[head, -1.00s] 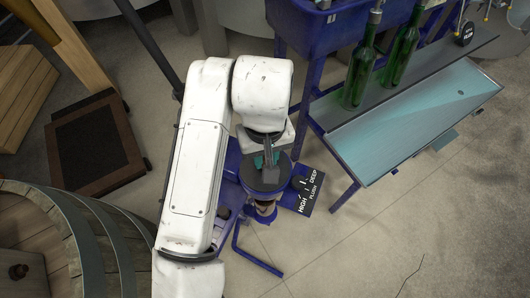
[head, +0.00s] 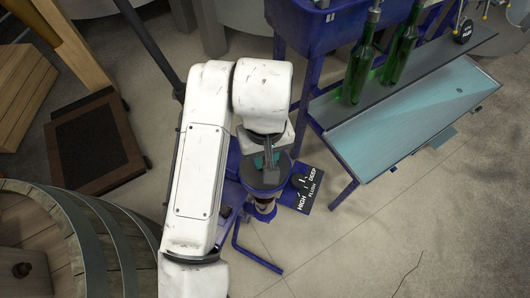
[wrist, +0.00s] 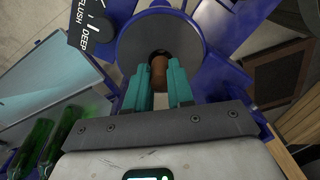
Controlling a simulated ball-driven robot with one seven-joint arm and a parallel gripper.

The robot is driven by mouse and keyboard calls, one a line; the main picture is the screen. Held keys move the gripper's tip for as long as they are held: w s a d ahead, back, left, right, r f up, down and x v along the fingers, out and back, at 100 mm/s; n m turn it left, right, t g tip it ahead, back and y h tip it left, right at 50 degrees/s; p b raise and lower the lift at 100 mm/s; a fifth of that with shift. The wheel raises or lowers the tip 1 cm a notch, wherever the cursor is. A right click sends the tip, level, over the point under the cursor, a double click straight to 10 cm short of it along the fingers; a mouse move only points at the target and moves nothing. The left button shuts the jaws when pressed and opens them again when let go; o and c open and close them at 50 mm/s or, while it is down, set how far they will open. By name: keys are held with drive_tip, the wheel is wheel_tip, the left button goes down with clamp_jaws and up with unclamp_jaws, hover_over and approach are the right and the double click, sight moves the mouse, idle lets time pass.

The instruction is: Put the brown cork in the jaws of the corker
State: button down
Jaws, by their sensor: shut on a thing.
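The brown cork (wrist: 159,73) is between the teal fingertips of my gripper (wrist: 161,80), which is shut on it in the wrist view. The corker shows as a dark round plate (wrist: 187,36) in a blue frame, with a dark opening at its middle. The cork's far end overlaps this opening in the wrist view; I cannot tell whether it is inside or just above. In the head view my gripper (head: 264,160) is over the corker's plate (head: 265,182). The cork is hidden there by my gripper.
A depth plate (head: 308,190) marked HIGH, FLUSH and DEEP sits right of the corker. Green bottles (head: 356,75) stand on a blue bench with a teal tray (head: 420,115) at right. A barrel (head: 85,245) is at lower left. Open floor lies lower right.

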drive_tip(key=shift+f+b, duration=0.55)
drive_tip(key=shift+f, duration=0.6)
idle(0.4)
drive_tip(key=c, duration=0.9)
unclamp_jaws()
wheel_tip(320, 180, up, 11)
drive_tip(key=p, duration=0.2)
drive_tip(key=shift+f, duration=0.1)
